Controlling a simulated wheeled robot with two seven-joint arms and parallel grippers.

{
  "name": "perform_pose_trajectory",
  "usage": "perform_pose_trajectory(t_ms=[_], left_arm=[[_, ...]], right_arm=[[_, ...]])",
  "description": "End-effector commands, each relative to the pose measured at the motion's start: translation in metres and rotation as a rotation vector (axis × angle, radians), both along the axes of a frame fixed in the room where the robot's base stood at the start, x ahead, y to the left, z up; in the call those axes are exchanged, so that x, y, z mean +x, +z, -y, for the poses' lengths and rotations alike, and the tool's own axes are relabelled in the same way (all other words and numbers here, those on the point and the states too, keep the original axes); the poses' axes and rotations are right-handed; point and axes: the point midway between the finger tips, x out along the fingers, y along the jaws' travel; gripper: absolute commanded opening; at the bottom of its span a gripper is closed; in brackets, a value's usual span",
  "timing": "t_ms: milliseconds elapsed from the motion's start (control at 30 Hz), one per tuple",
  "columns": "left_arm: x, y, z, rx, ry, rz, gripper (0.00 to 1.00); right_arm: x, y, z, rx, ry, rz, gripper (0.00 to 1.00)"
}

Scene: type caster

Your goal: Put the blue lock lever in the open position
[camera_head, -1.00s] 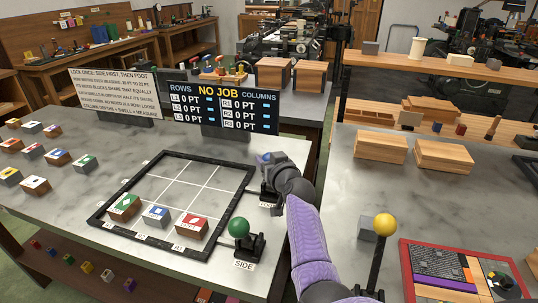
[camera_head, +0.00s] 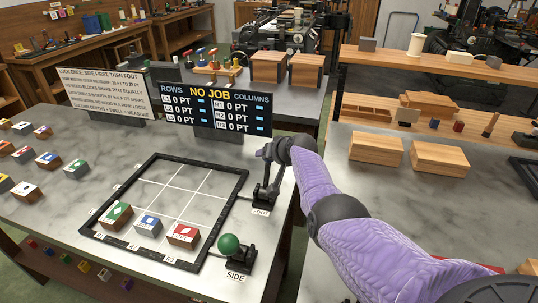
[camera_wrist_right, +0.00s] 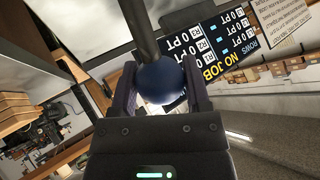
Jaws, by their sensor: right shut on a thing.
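The blue lock lever's ball knob (camera_wrist_right: 162,83) sits between the fingers of my right gripper (camera_wrist_right: 160,88) in the right wrist view, and its dark shaft runs up from it. In the head view my right gripper (camera_head: 268,153) is at the top of the lever by the frame's right side, and it covers the knob. The lever's dark base (camera_head: 264,194) stands behind the FOOT label, and the shaft rises steeply from it. My left gripper is not in view.
A black frame (camera_head: 243,180) holds three coloured-top blocks in its front row. A green-knobbed lever (camera_head: 229,244) stands at the SIDE label. A NO JOB display (camera_head: 222,108) stands behind the frame. My right arm crosses the gap and the right bench.

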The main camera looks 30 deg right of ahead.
Motion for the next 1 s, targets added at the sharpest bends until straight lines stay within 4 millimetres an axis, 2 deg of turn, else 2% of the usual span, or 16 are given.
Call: perform_pose_trajectory(t_ms=[500,533,667,700,1000], left_arm=[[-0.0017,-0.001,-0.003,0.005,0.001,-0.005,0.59],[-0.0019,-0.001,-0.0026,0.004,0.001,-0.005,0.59],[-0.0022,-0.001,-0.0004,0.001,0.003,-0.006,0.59],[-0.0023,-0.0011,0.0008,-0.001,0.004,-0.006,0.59],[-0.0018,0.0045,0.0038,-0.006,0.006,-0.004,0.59]], right_arm=[[-0.0003,-0.0009,0.0005,0.012,-0.001,-0.012,0.0],[-0.0002,-0.0009,0.0006,0.012,-0.001,-0.012,0.65],[-0.0002,-0.0009,0.0003,0.012,0.0,-0.011,0.92],[-0.0001,-0.0009,0.0003,0.012,0.0,-0.011,0.95],[-0.0021,0.0031,0.0002,0.012,0.0,-0.011,0.95]])
